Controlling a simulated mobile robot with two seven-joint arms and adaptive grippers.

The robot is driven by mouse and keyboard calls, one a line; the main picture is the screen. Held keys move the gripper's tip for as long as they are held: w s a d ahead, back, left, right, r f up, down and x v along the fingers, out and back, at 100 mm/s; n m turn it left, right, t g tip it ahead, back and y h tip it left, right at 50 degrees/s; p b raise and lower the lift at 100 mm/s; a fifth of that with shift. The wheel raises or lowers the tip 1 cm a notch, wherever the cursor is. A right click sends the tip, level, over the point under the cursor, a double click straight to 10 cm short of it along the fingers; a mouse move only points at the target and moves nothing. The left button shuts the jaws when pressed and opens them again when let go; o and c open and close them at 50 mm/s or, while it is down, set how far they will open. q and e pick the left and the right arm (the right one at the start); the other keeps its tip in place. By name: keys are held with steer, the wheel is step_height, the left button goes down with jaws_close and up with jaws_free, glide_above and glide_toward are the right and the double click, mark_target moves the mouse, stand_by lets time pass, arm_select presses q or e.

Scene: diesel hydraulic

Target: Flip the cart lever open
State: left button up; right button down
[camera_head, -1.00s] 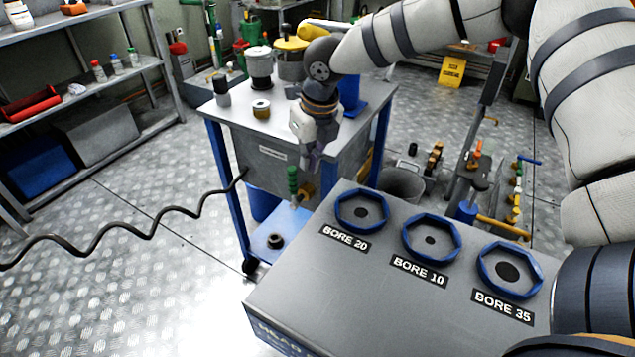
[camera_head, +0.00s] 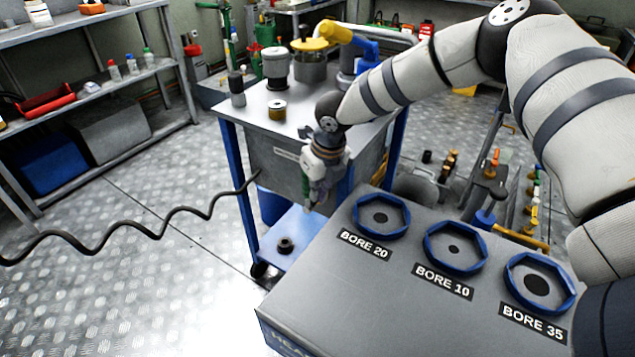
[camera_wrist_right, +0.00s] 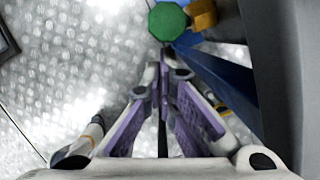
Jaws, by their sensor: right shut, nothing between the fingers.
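The cart (camera_head: 255,117) has a grey top, blue legs and a blue lower shelf. Its lever has a green grip (camera_head: 305,183), seen at the cart's front side, partly hidden by my right gripper (camera_head: 316,200). In the right wrist view the green grip (camera_wrist_right: 167,21) shows end-on beside a brass fitting (camera_wrist_right: 202,14). My right gripper (camera_wrist_right: 167,70) has its purple-padded fingers together with nothing between them. It points down beside the cart, close to the green grip; I cannot tell whether they touch. My left gripper is not in view.
A grey box (camera_head: 350,285) with three blue-ringed bores stands close in front of the cart. Jars and cans stand on the cart top. A black coiled hose (camera_head: 130,228) hangs to the left. A shelf rack (camera_head: 90,60) is at left; the floor between is clear.

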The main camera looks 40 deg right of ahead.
stand_by(0.4)
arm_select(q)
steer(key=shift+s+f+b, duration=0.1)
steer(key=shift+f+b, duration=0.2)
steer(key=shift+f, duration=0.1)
arm_select(e)
steer(key=shift+w+a+g, duration=0.15)
steer(key=shift+w+g, duration=0.2)
steer(key=shift+g, duration=0.05)
